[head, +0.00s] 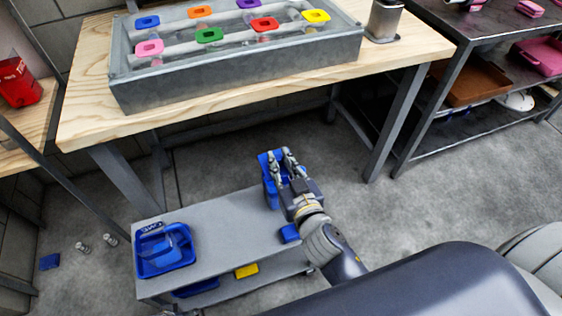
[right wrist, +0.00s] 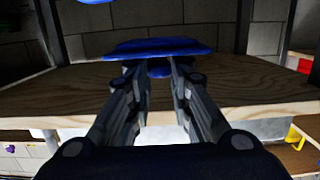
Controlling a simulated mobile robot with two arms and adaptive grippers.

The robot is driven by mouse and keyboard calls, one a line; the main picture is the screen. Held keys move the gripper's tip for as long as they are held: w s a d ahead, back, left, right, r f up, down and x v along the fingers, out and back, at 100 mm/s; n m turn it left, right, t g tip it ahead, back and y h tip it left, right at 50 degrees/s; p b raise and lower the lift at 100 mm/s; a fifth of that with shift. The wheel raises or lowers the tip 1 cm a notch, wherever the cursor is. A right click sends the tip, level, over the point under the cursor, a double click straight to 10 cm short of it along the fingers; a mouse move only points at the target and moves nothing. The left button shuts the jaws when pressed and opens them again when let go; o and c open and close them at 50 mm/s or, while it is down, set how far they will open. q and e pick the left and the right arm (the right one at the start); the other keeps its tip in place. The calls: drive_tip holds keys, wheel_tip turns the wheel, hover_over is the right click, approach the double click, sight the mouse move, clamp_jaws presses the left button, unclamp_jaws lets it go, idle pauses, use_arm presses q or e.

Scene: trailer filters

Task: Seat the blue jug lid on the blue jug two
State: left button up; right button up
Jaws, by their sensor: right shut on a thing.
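My right gripper (head: 282,156) is shut on a flat blue lid (head: 265,158), above the far right part of the grey cart. The lid also shows in the right wrist view (right wrist: 160,47), level between the fingertips. A blue body (head: 270,194), which looks like a jug, shows below the lid and is partly hidden by the gripper. I cannot tell whether lid and jug touch. A blue edge (right wrist: 95,1) shows at the top of the right wrist view. My left gripper is not in view.
The grey cart (head: 215,225) carries a blue tub (head: 165,262) and a small blue piece (head: 290,233). A wooden bench (head: 100,110) with a metal tray (head: 240,72) of coloured pieces stands behind. A red jug (head: 18,82) is at left. The cart's middle is clear.

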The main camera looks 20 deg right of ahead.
sight(282, 176)
drive_tip(key=shift+f+b, duration=0.45)
drive_tip(key=shift+f, duration=0.15)
drive_tip(key=shift+f+b, duration=0.6)
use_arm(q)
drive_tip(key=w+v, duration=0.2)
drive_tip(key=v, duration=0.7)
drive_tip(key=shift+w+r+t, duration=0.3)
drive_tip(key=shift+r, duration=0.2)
use_arm(e)
drive_tip(key=shift+f, duration=0.25)
use_arm(q)
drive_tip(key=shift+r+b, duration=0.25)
drive_tip(key=shift+b, duration=0.05)
use_arm(e)
drive_tip(key=shift+f, duration=0.15)
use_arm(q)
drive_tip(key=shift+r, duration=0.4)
use_arm(e)
drive_tip(key=shift+f, duration=0.1)
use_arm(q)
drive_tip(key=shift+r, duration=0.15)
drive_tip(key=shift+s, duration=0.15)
use_arm(e)
drive_tip(key=shift+f, duration=0.2)
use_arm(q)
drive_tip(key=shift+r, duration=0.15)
use_arm(e)
drive_tip(key=shift+f, duration=0.1)
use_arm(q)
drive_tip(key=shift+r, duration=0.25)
